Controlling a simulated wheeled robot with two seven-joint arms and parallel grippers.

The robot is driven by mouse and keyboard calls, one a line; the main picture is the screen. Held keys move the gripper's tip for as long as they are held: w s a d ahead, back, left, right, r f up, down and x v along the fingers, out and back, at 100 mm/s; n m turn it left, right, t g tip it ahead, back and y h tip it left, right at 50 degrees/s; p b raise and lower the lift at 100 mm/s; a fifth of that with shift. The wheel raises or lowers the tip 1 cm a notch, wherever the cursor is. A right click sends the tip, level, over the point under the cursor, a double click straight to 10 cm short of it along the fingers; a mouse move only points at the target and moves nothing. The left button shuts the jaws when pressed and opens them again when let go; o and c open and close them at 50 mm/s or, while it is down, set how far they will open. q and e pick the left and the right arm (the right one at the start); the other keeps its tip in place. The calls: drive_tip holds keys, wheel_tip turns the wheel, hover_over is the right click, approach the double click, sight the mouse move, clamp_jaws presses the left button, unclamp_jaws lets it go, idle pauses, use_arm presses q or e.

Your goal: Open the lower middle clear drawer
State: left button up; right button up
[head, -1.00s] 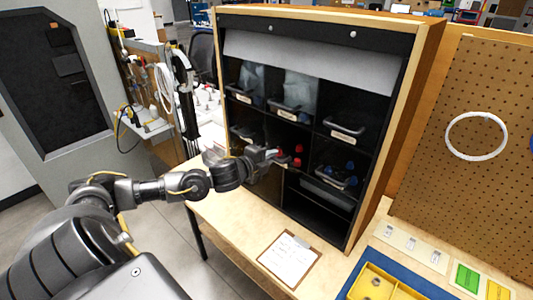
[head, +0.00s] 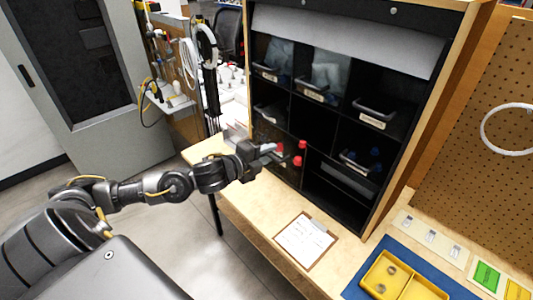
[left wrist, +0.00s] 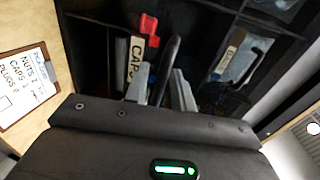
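A black cabinet (head: 345,135) holds rows of clear drawers with dark handles and pale labels. My left gripper (head: 270,151) is at its lower front, beside the drawer with red caps (head: 302,145). In the left wrist view the gripper (left wrist: 160,88) has its two fingers apart, with a dark handle bar (left wrist: 169,60) between them. I cannot tell whether the fingers touch the bar. A label reading CAPS (left wrist: 136,58) and a red cap (left wrist: 148,27) show just beyond the fingers. The gripper partly hides this drawer's front in the head view. My right gripper is not in view.
A clipboard (head: 305,241) lies on the wooden bench in front of the cabinet. A blue mat with a yellow tray (head: 403,284) is at the lower right. A pegboard with a white ring (head: 508,130) stands at the right. Another labelled drawer (left wrist: 232,60) adjoins in the wrist view.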

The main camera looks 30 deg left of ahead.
use_arm(q)
drive_tip(key=shift+s, duration=0.1)
drive_tip(key=b+v, duration=0.1)
drive_tip(key=v, duration=0.9)
drive_tip(key=shift+s, duration=0.3)
drive_tip(key=shift+r, duration=0.1)
idle(0.4)
